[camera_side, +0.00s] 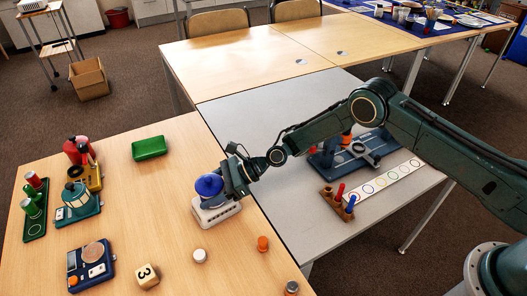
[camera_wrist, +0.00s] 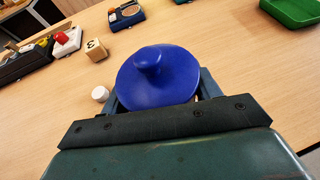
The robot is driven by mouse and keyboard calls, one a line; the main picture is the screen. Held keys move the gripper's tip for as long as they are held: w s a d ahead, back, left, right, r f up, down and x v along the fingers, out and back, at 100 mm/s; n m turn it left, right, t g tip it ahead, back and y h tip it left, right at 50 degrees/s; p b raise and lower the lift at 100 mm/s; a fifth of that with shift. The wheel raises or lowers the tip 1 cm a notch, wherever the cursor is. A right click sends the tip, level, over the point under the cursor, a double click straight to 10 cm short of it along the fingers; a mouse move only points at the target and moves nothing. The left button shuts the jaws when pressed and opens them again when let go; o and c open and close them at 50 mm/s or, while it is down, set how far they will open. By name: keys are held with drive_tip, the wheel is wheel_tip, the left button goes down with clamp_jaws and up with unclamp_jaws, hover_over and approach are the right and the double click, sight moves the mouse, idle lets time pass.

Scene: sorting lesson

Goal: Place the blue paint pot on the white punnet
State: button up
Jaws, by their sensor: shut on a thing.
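The blue paint pot (camera_side: 209,185) has a round, wide blue top with a knob, seen close in the wrist view (camera_wrist: 158,80). My gripper (camera_side: 222,188) is shut on it from the right in the side view. The white punnet (camera_side: 218,214) stands on the wooden table directly under the pot and gripper. The pot is upright over the punnet; I cannot tell whether its hidden base touches it. In the wrist view the pot hides most of the fingers and the punnet is not clearly seen.
A green tray (camera_side: 149,148) lies behind, to the left. Bare table lies between.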

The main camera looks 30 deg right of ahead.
drive_tip(key=o, duration=1.2)
drive_tip(key=shift+f, duration=0.15)
drive_tip(key=shift+d+r, duration=0.15)
drive_tip(key=shift+r, duration=0.05)
drive_tip(key=v, duration=1.1)
drive_tip(key=shift+s+d+r, duration=0.1)
drive_tip(key=shift+d+r, duration=0.05)
drive_tip(key=shift+d, duration=0.2)
drive_tip(key=shift+r, duration=0.1)
